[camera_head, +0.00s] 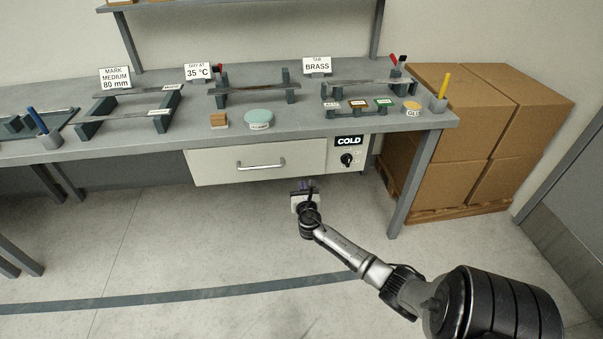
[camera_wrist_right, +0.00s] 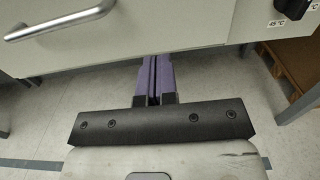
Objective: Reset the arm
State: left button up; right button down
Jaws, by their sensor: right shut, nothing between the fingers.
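My right gripper (camera_head: 305,185) is in front of the workbench, just below the drawer front. In the right wrist view its two purple fingers (camera_wrist_right: 154,80) lie together, with nothing between them. The fingertips point toward the bench and lie partly under the lower edge of the drawer front (camera_wrist_right: 130,35). My right arm reaches in from the lower right of the head view. My left gripper is in neither view.
The grey bench (camera_head: 200,150) carries racks, signs and small pots. The drawer (camera_head: 230,167) is closed, with a bar handle (camera_head: 261,164). Right of it is a dial (camera_head: 347,160) under a COLD sign (camera_head: 349,140). Cardboard boxes (camera_head: 480,130) stand right. The floor in front is clear.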

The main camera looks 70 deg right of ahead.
jog(key=s+a+m+g+p, duration=0.1)
jog(key=s+a+m+g, duration=0.35)
jog(key=m, duration=0.95)
jog(key=s+a+r+m+y+p, duration=0.1)
jog(key=a+r+m+y, duration=0.15)
jog(key=a, duration=0.55)
jog(key=a+r+m+y+p, duration=0.1)
jog(key=a+m+y, duration=0.3)
jog(key=a, duration=0.4)
jog(key=s+a+r+m+y+p, duration=0.15)
jog(key=a+m+y, duration=0.25)
jog(key=a, duration=0.4)
jog(key=s+a+r+n+g+y+p, duration=0.1)
jog(key=s+a+r+y+p, duration=0.3)
jog(key=s+a, duration=0.45)
jog(key=s+a+r+n+y+p, duration=0.1)
jog(key=s+a+r+p, duration=0.2)
jog(key=s+a+p, duration=0.5)
notch_tip(320, 180, up, 37)
jog(key=w+p, duration=0.1)
jog(key=p, duration=3.4)
jog(key=shift+w+a+f, duration=0.15)
jog(key=shift+w+a, duration=0.2)
jog(key=shift+a, duration=0.1)
